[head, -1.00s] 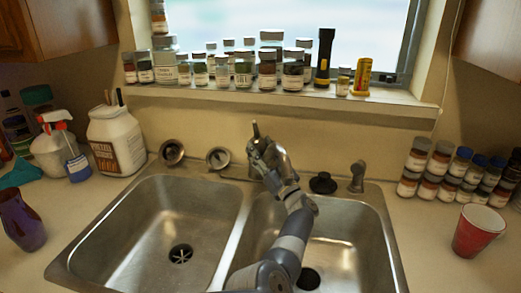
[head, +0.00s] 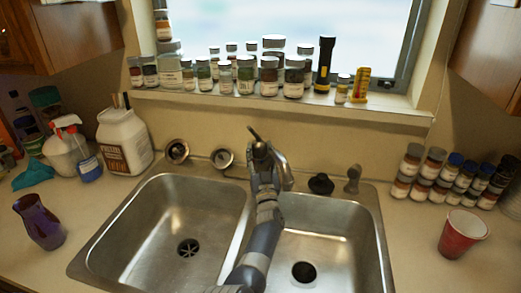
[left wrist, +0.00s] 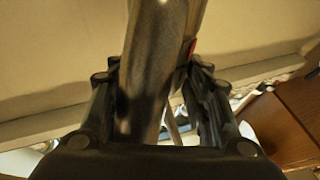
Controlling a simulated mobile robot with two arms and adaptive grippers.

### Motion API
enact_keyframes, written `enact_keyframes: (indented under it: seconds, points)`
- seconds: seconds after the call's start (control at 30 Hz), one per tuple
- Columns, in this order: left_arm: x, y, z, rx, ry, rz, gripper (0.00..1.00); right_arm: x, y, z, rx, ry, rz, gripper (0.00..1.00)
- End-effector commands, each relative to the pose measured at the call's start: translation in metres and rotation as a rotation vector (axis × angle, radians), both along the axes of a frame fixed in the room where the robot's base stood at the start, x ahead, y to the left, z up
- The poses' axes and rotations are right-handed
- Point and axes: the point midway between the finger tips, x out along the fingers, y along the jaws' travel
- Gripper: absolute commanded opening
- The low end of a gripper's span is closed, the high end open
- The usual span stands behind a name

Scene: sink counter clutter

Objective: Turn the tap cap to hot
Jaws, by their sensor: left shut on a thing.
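The metal tap stands at the back of the double sink, between the two basins. Its cap, with a dark lever (head: 254,131) pointing up and to the left, is partly hidden by my left gripper (head: 261,153). The spout (head: 286,174) shows just right of the gripper. My left gripper is shut on the tap cap. In the left wrist view, a broad grey metal piece of the tap (left wrist: 152,70) fills the space between the dark fingers (left wrist: 155,105), with a small red patch beside it. My right gripper is not in view.
The left basin (head: 165,225) and right basin (head: 335,240) are empty. Jars and a flashlight (head: 325,64) line the windowsill. A red cup (head: 462,234) and stacked jars stand right; a purple vase (head: 40,222), spray bottle (head: 66,146) and white jug (head: 124,142) stand left.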

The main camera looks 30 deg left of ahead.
Motion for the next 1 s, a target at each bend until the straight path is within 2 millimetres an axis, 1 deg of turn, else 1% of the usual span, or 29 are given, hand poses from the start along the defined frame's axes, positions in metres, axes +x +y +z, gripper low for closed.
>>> enact_keyframes:
  seconds: [0.03,0.17,0.2,0.23,0.27,0.77,0.87,1.0]
  points:
    - [0.001,0.002,0.004,0.001,-0.006,0.003,0.20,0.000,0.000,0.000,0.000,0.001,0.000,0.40]
    - [0.001,0.002,0.004,0.001,-0.007,0.004,0.20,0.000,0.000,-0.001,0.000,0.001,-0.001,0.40]
    - [0.001,0.002,0.004,0.001,-0.007,0.004,0.53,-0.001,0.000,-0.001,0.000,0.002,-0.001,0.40]
    - [0.001,0.002,0.004,0.001,-0.007,0.004,0.60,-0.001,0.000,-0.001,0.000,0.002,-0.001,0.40]
    - [0.001,0.002,0.003,0.001,-0.007,0.004,0.64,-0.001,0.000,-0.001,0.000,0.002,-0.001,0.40]
    - [0.000,0.000,0.000,-0.001,-0.002,0.005,0.64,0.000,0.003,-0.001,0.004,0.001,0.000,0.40]
    - [0.001,-0.001,-0.001,-0.002,-0.005,0.024,0.64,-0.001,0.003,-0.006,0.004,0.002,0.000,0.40]
    - [0.003,-0.002,-0.004,-0.004,-0.009,0.100,0.64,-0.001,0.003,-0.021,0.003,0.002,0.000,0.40]
